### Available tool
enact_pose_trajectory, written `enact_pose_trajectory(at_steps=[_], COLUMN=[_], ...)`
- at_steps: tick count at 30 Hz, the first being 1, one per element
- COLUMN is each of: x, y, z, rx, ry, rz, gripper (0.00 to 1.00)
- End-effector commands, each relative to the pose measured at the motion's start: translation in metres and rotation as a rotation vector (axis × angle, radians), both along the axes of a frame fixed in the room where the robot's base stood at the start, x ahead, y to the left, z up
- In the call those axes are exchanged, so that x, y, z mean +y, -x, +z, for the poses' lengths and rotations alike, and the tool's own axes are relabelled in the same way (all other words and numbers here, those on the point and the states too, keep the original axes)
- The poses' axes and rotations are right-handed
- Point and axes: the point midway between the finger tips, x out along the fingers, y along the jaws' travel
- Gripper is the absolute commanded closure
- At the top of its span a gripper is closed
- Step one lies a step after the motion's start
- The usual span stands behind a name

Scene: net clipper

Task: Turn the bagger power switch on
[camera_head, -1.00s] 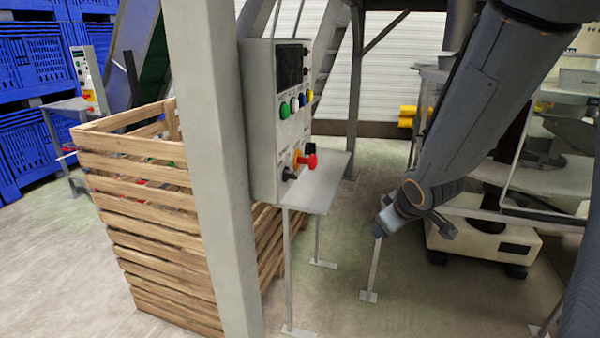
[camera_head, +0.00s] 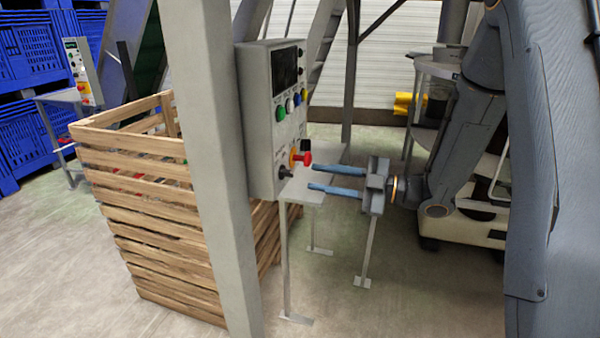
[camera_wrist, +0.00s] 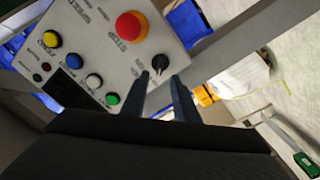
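The control box (camera_head: 262,130) is grey with a dark screen, coloured buttons, a red stop button (camera_head: 303,157) on a yellow base and a black rotary knob (camera_head: 286,173) low on its front. The knob looks like the power switch; in the wrist view the knob (camera_wrist: 160,64) sits beside the red stop button (camera_wrist: 131,26), and its lettering is too small to read. My gripper (camera_head: 312,176) is open and empty, its two blue fingers pointing at the box. In the wrist view my fingertips (camera_wrist: 159,75) lie on either side of the knob, apparently short of it.
A small grey table (camera_head: 318,190) stands below the box and fingers. A grey post (camera_head: 205,150) stands left of the box, with a wooden crate (camera_head: 150,220) behind it. Another control box (camera_head: 78,70) stands at the far left. Open floor lies in front.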

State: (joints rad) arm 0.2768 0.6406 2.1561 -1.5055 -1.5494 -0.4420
Motion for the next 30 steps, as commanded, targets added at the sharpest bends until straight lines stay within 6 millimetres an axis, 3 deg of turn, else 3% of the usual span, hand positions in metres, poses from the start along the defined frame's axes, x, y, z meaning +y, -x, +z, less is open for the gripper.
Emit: enact_pose_trajectory(at_steps=[9, 22, 27, 30], x=[0.045, 0.055, 0.055, 0.055], y=[-0.015, -0.02, -0.02, -0.02], z=[0.001, 0.0, 0.0, 0.0], rx=[0.001, 0.002, 0.001, 0.002], ry=[0.001, 0.002, 0.001, 0.002], rz=[0.001, -0.002, -0.003, -0.002], gripper=[0.73, 0.73, 1.0, 1.0])
